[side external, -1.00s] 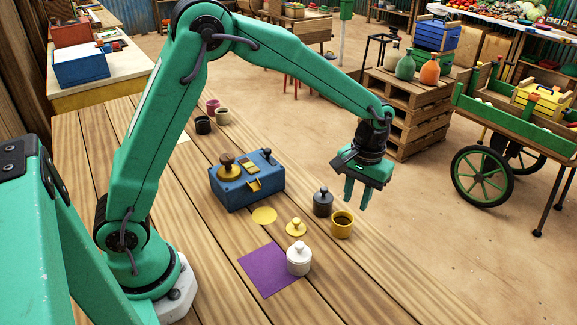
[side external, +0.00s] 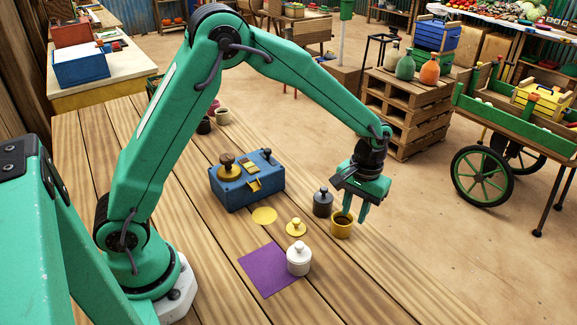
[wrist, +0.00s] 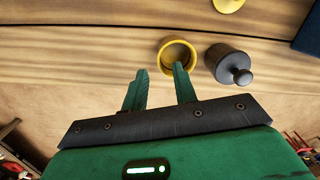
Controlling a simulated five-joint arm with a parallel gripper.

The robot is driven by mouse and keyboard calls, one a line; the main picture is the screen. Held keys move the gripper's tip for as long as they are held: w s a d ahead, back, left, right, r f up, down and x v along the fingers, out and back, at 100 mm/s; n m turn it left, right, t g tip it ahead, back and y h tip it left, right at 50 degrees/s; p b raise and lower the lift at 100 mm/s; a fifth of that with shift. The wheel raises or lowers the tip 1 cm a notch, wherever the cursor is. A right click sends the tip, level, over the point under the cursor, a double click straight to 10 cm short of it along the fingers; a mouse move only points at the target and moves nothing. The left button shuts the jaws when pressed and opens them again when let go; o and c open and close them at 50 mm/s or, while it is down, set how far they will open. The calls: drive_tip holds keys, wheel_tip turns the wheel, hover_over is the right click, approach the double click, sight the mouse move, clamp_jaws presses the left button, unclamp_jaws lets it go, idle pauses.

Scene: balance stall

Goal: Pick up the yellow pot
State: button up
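The yellow pot (side external: 341,229) is a small open cup with a dark inside, upright near the table's right edge. In the wrist view the yellow pot (wrist: 163,54) shows just beyond my right-hand finger, its round opening facing the camera. My gripper (side external: 356,212) points down with its two green fingers apart and nothing between them. In the side view one finger overlaps the pot's rim; contact cannot be told. In the wrist view my gripper (wrist: 160,70) is offset to the left of the pot, with the right-hand fingertip overlapping the pot's near rim.
A dark grey knobbed weight (side external: 322,203) stands close beside the pot.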

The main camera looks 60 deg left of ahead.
sight(352, 222)
drive_tip(key=shift+s+f, duration=0.15)
drive_tip(key=shift+f, duration=1)
drive_tip(key=shift+s+f, duration=0.1)
drive_tip(key=shift+f, duration=1)
clamp_jaws()
